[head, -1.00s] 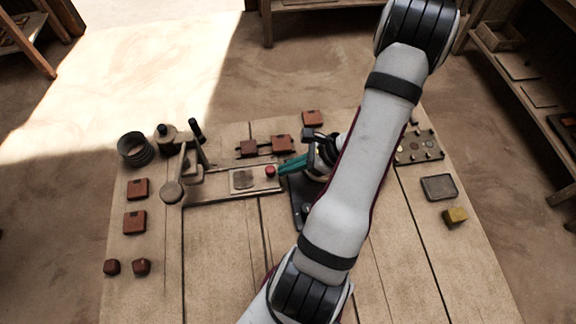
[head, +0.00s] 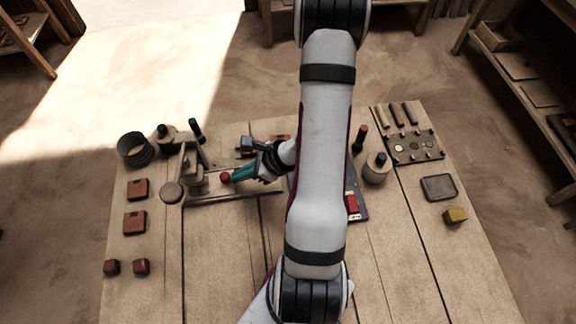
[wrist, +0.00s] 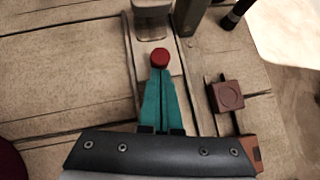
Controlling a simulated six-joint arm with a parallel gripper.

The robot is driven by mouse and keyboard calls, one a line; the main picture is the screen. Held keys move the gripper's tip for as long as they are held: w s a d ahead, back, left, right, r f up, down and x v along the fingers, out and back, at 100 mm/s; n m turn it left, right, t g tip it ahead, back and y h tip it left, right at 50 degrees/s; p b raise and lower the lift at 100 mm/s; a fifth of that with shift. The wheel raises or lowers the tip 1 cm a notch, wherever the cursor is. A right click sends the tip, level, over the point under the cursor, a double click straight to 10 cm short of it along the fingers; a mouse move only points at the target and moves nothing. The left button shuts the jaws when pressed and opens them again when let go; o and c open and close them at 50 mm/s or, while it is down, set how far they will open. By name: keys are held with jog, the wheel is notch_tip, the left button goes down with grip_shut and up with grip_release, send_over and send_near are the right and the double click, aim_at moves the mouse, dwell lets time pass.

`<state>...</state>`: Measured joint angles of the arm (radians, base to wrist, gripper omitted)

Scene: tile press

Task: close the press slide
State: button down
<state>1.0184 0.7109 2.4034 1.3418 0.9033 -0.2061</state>
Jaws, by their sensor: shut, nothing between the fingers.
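The press (head: 189,165) stands at the left of the table, with its dark lever upright. Its rail (head: 262,189) runs out to the right. The slide's red knob (head: 225,177) is close to the press; the slide's plate is mostly hidden under the press and behind the knob and fingers. My gripper (head: 233,176) is shut and empty, its teal fingertips against or very near the knob's right side. In the wrist view the red knob (wrist: 160,58) is just beyond the fingertips (wrist: 160,74), below the pale press part (wrist: 152,24). Contact is hard to confirm.

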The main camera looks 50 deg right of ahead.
jog(key=shift+w+a, duration=0.2)
jog(key=shift+a, duration=0.05)
jog(key=d+v, duration=0.1)
jog(key=v, duration=0.9)
jog(key=a+r+n+g+y, duration=0.1)
jog(key=a+r+n+g, duration=0.25)
jog(key=a+n, duration=0.4)
jog(key=a+r+n+g+y, duration=0.1)
jog(key=a+r+n+g, duration=0.1)
jog(key=a+r+n, duration=0.55)
jog(key=s+a+n+g+h, duration=0.2)
jog(key=s+a+n+h, duration=0.2)
jog(key=s+a+n, duration=0.2)
jog(key=s+n, duration=0.2)
jog(key=n, duration=0.1)
jog(key=shift+s+a+r, duration=0.15)
jog(key=shift+s+r, duration=0.2)
